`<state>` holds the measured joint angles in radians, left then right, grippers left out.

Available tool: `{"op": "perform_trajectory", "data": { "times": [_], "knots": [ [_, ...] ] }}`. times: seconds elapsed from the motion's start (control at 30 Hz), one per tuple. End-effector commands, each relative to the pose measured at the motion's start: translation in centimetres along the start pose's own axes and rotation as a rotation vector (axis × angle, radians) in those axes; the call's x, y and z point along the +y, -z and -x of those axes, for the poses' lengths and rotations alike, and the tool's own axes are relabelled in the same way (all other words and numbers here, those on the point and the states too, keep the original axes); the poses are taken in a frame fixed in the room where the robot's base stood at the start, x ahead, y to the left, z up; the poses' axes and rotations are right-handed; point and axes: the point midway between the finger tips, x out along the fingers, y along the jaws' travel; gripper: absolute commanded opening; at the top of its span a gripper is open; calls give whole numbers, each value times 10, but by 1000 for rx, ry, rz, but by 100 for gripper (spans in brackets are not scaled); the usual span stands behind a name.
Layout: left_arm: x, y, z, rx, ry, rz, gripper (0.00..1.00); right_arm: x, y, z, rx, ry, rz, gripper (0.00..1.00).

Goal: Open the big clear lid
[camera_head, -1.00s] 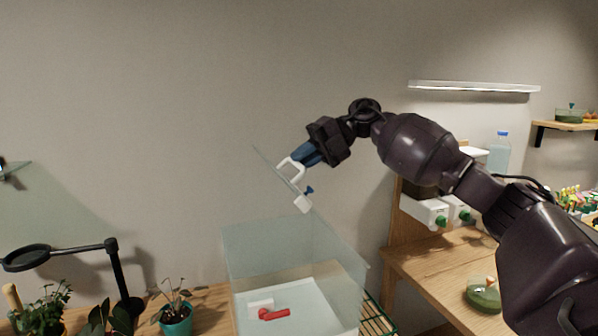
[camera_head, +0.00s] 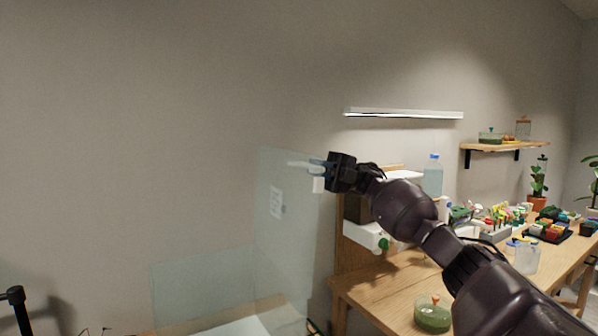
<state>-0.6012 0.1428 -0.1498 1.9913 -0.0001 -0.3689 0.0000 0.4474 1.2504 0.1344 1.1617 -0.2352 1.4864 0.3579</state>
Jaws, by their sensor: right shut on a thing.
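The big clear lid (camera_head: 284,240) stands steeply raised, nearly upright, above the clear box (camera_head: 195,285), which shows at the bottom of the view. A pale label (camera_head: 277,203) is on the lid. The lower part of the box is cut off by the frame.
A wooden table (camera_head: 385,285) stands to the right, with a green-filled dish (camera_head: 433,314) near its front and a bottle (camera_head: 433,175) farther back. A white wall light (camera_head: 403,113) hangs above. The wall left of the lid is bare.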

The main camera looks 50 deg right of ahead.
Motion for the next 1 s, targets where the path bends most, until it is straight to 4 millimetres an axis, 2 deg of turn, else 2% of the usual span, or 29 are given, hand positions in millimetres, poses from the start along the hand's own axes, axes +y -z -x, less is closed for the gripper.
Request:
{"op": "perform_trajectory", "data": {
  "times": [0.23,0.7,0.73,0.87,0.9,1.0],
  "knots": [
    [0,-5,-2,-4,0,0,43,-2,0,17,-1,-66,0,0],
    [0,-6,-2,-5,0,0,43,-1,0,20,1,-77,0,0],
    [0,-6,-2,-5,0,0,43,-1,0,20,1,-77,0,15],
    [1,-6,-2,-5,-1,0,43,-1,0,20,1,-77,0,35],
    [1,-6,-2,-5,-1,0,43,-1,0,20,1,-77,0,38],
    [1,-6,-2,-5,-1,0,43,-1,0,20,1,-77,0,38]
  ]
}}
